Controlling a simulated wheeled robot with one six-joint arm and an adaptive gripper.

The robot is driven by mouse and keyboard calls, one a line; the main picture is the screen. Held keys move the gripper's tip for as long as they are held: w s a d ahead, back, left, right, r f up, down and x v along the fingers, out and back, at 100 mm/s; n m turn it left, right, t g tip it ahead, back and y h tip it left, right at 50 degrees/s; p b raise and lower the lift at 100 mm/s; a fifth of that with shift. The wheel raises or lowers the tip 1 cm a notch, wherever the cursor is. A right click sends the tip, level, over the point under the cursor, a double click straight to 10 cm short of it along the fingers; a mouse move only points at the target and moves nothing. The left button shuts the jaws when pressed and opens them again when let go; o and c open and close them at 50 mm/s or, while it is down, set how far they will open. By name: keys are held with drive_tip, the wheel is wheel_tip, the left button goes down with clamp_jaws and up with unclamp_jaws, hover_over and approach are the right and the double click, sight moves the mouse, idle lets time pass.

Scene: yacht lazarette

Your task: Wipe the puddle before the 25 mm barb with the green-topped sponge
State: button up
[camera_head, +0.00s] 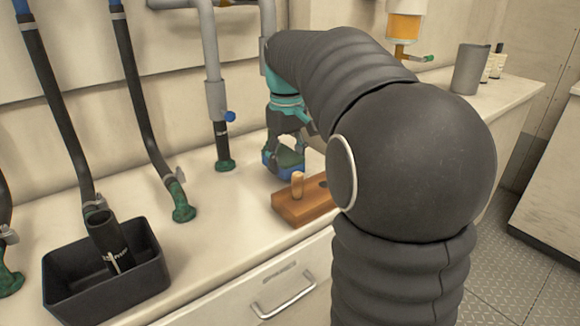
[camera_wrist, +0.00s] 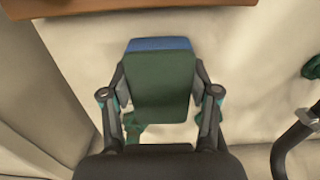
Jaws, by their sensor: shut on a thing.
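My gripper (camera_head: 285,143) is shut on a sponge (camera_head: 289,158) with a green top and a blue lower part. It holds the sponge low at the counter; I cannot tell whether it touches. In the wrist view the sponge (camera_wrist: 160,88) sits between the two fingers, blue edge at the top. I cannot make out the puddle.
A wooden block (camera_head: 290,212) with a peg stands just in front of the sponge. A black bin (camera_head: 108,290) holding a hose piece is at front left. A grey cup (camera_head: 469,69) stands at back right. Hoses hang along the wall. My arm hides the counter's right part.

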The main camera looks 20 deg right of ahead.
drive_tip(key=shift+r, duration=2.75)
drive_tip(key=shift+a, duration=0.1)
